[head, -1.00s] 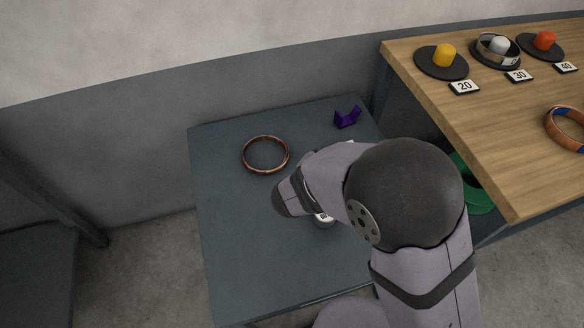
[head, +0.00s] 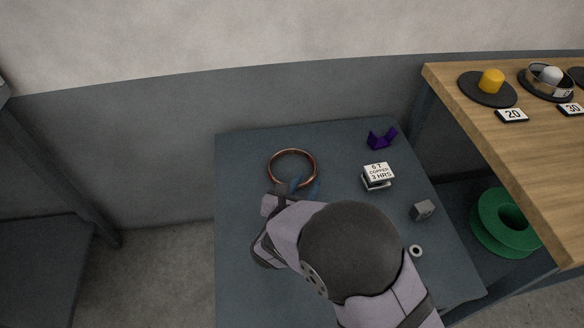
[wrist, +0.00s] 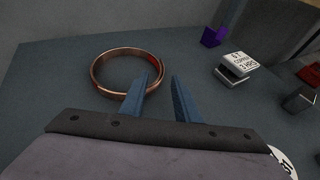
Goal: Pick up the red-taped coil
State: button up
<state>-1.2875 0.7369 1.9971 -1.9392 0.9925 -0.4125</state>
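A copper coil (head: 292,152) lies flat on the dark grey table, near its back left. In the wrist view the coil (wrist: 98,72) shows a red tape patch on the inside of its right side. My gripper (wrist: 160,84) is open and empty, its two blue fingers apart. The left fingertip is close to the coil's near right rim; whether it touches I cannot tell. In the head view my gripper (head: 304,186) is at the coil's near side, partly hidden by my arm.
On the grey table (head: 240,235), right of the coil, are a purple bracket (head: 381,139), a labelled block (head: 378,174), a grey block (head: 422,210) and a white ring (head: 416,251). A wooden bench (head: 520,150) stands right, with a green spool (head: 505,222) below it.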

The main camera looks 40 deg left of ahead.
aim_at(314, 172)
jog(key=shift+x, duration=2.6)
jog(key=shift+d, duration=0.1)
grip_shut()
jog(key=shift+r, duration=0.1)
